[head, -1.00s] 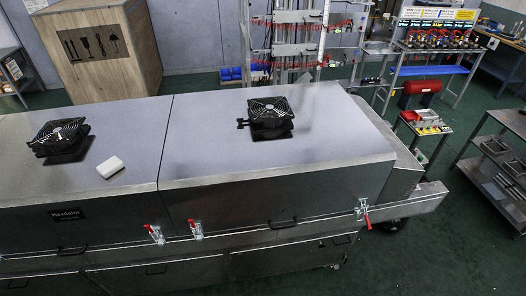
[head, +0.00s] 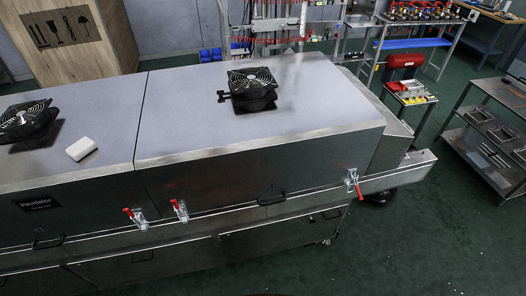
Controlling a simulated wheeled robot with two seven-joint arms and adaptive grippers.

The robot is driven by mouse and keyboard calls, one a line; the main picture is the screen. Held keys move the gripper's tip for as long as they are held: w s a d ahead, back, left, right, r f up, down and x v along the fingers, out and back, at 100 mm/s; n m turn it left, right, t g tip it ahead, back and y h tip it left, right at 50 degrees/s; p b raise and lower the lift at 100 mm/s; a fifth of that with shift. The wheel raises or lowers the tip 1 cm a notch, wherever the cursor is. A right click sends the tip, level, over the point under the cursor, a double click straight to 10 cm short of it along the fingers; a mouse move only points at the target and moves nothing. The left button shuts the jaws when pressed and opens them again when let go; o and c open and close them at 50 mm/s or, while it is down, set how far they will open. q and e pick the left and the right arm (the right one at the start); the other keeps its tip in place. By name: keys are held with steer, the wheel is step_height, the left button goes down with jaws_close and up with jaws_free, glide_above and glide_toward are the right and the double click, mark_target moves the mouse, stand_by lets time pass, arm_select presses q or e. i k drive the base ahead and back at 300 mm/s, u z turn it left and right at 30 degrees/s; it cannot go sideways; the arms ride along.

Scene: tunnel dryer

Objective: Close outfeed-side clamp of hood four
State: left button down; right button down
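The rightmost hood (head: 270,160) of the long grey dryer spans the middle of the head view, its lid lying flat. A toggle clamp (head: 352,181) sits near the right end of its front lower edge, with its red handle hanging down and slightly right. Another red-handled clamp (head: 181,211) is near the left end of this hood's front edge. A third clamp (head: 138,218) is on the neighbouring hood, left of the seam. The handles of these two point up and left. Neither of my grippers is in view.
A black fan (head: 252,85) stands on the hood, and a white block (head: 81,149) lies on the neighbouring hood. A wooden crate (head: 85,50) is behind. A metal shelf cart (head: 490,130) stands at right. Green floor in front and at right is clear.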

mark_target(360, 196)
steer(key=z, duration=0.2)
steer(key=i, duration=0.55)
steer(key=z, duration=0.85)
steer(key=i, duration=0.4)
steer(key=z, duration=0.4)
